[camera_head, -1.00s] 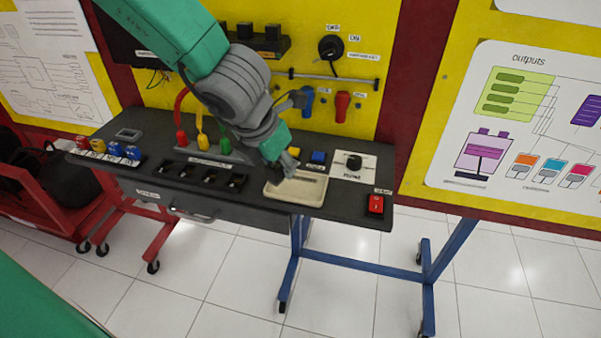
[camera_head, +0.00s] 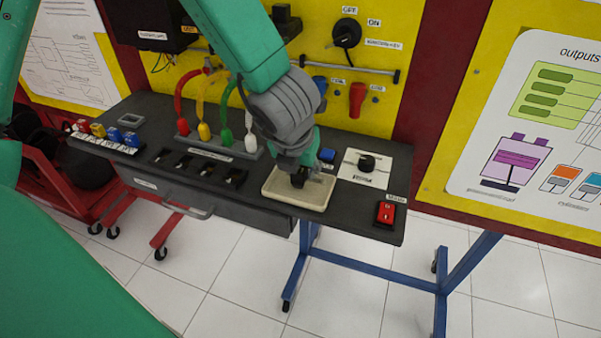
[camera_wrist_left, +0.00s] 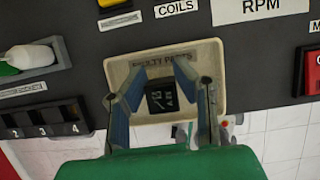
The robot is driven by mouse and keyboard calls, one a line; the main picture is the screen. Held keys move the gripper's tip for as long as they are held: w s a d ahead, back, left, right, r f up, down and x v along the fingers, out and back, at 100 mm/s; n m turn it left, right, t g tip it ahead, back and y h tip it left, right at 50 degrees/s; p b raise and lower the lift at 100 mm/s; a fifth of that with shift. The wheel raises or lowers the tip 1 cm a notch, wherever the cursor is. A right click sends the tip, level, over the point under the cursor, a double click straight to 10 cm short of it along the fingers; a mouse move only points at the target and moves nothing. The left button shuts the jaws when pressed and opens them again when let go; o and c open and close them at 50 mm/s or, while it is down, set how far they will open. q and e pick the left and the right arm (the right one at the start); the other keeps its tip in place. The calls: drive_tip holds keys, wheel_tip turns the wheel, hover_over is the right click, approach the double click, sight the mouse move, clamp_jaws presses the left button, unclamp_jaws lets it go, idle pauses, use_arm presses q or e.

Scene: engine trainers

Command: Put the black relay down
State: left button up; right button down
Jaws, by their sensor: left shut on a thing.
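My left gripper (camera_wrist_left: 160,95) is shut on the black relay (camera_wrist_left: 161,98), which sits between its two fingers in the left wrist view. The gripper (camera_head: 298,178) points down over the beige tray (camera_head: 318,200) in the head view. The tray (camera_wrist_left: 119,72) has a label reading "faulty parts", partly covered by the fingers. The relay is over the tray's inside; I cannot tell whether it touches the tray floor. In the head view the relay is mostly hidden by the gripper. My right gripper is not in view.
Colored cables (camera_head: 204,110) stand behind the slots. The bench's front edge is close to the tray.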

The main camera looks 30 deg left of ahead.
sight(302, 174)
use_arm(q)
drive_tip(key=shift+d, duration=0.6)
drive_tip(key=shift+a+f, duration=0.35)
drive_tip(key=shift+a, duration=0.05)
drive_tip(key=o, duration=1)
drive_tip(key=shift+a, duration=0.55)
drive_tip(key=shift+d+r, duration=0.1)
drive_tip(key=shift+d, duration=0.2)
drive_tip(key=v, duration=0.2)
drive_tip(key=p+v, duration=0.1)
drive_tip(key=v, duration=0.1)
drive_tip(key=d+v, duration=0.1)
drive_tip(key=v, duration=0.1)
drive_tip(key=shift+w+p, duration=0.1)
drive_tip(key=shift+p, duration=0.3)
drive_tip(key=p+v, duration=0.1)
drive_tip(key=v, duration=0.5)
drive_tip(key=shift+a+p, duration=0.15)
drive_tip(key=shift+p, duration=0.25)
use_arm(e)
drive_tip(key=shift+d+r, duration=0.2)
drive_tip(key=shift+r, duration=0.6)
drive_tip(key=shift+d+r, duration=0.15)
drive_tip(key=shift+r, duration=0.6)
use_arm(q)
drive_tip(key=shift+s+a, duration=0.2)
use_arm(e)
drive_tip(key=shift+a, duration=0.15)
